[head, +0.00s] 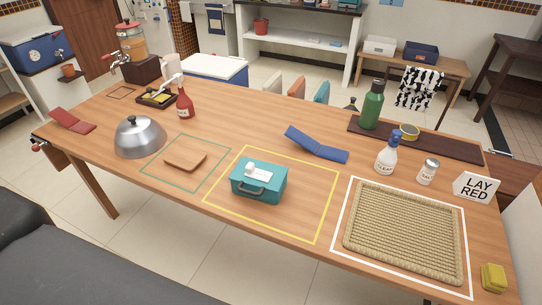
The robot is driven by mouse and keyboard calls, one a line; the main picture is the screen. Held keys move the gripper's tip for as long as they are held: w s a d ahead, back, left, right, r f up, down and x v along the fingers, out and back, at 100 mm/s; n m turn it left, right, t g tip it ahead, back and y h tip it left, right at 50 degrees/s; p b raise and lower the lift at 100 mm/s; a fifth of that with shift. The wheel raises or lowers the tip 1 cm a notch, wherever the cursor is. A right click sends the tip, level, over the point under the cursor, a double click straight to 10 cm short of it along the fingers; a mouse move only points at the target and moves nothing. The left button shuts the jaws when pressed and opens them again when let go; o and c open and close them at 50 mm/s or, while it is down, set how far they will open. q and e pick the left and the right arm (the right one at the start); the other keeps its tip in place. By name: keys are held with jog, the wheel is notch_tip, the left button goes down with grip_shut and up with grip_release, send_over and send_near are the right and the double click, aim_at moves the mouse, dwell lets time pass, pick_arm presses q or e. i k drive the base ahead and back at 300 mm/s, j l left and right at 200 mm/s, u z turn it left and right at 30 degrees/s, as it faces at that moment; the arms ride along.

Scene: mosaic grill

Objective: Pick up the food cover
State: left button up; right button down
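The food cover (140,138) is a shiny silver metal dome with a small dark knob on top. It sits upright on the left part of the wooden table (259,128), just left of a green outlined square. Nothing touches it that I can see, and what is under it is hidden. Neither of my grippers shows in the head view.
A wooden board (185,160) lies right of the cover, and a red folded item (72,121) lies to its left. A red bottle (184,103) stands behind. A teal box (259,184) and woven mat (405,232) are farther right. The table's front edge is near the cover.

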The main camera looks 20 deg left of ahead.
aim_at(137, 137)
jog(key=u, duration=1.7)
jog(key=z, duration=0.45)
jog(key=i+j+z, duration=0.1)
jog(key=z, duration=0.3)
jog(key=j+z, duration=0.15)
jog(key=z, duration=0.3)
jog(key=j+z, duration=0.65)
jog(key=j, duration=0.25)
jog(key=j+z, duration=0.3)
jog(key=j, duration=0.6)
jog(key=k+j, duration=0.1)
jog(key=j, duration=0.35)
jog(key=k+j, duration=0.1)
jog(key=j, duration=0.4)
